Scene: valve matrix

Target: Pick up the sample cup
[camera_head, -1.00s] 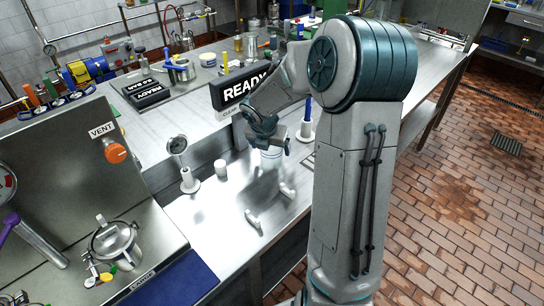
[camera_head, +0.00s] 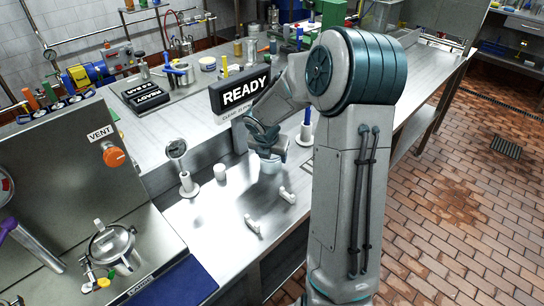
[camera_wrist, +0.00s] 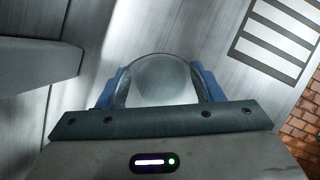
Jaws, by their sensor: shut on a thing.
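The sample cup (camera_wrist: 162,80) is a clear, round vessel with a pale inside, seen from above in the wrist view. Blue finger pads press on its left and right sides. My gripper (camera_wrist: 160,90) is shut on it. In the head view my gripper (camera_head: 268,150) is above the lower steel bench, with the pale cup (camera_head: 269,166) just below it. The upper part of the cup is hidden by the gripper there. I cannot tell whether its base touches the bench.
Two small white fittings (camera_head: 252,224) (camera_head: 287,196) lie on the lower bench (camera_head: 205,225). A white cylinder (camera_head: 220,171) and a gauge on a stand (camera_head: 187,184) are to the left. A blue-topped post (camera_head: 306,128) is close right. The READY sign (camera_head: 241,92) stands behind.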

